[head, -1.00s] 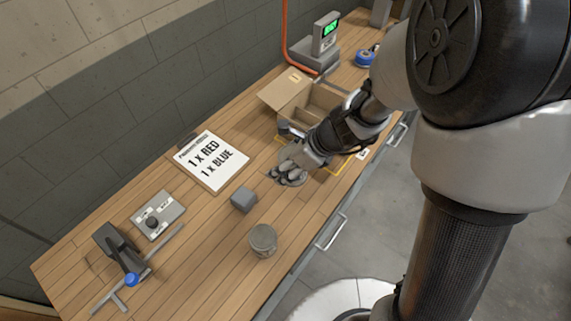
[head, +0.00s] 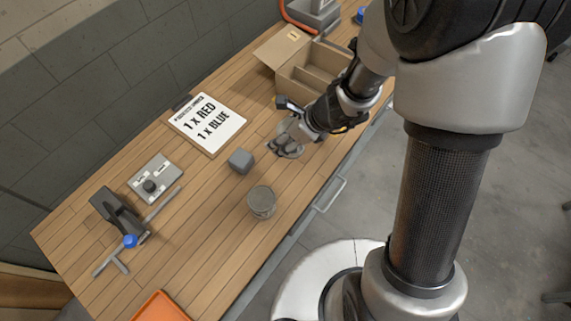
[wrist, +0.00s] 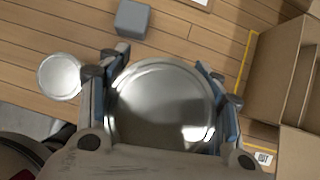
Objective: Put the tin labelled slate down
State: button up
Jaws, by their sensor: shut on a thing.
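My gripper (head: 288,147) is shut on a round metal tin (wrist: 160,105) over the wooden bench, left of the cardboard box. In the wrist view the tin's shiny lid faces the camera, with a finger on each side. In the head view my fingers hide most of this tin. No label on it can be read, and I cannot tell whether its base touches the bench. A second grey tin (head: 262,202) stands on the bench nearer the front edge; its lid (wrist: 60,76) also shows in the wrist view.
A grey cube (head: 240,161) lies left of my gripper. An open cardboard box (head: 298,92) with dividers stands behind it. A sign (head: 208,124) reads "1 x RED, 1 x BLUE". A control box (head: 155,180) and an orange tray (head: 160,308) are farther left.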

notch_tip(320, 180, down, 14)
jog(key=b, duration=0.6)
jog(key=shift+r, duration=0.2)
jog(key=shift+f, duration=0.1)
jog(key=shift+f+b, duration=0.15)
jog(key=shift+b, duration=0.25)
jog(key=o, duration=1.1)
jog(key=shift+o, duration=0.2)
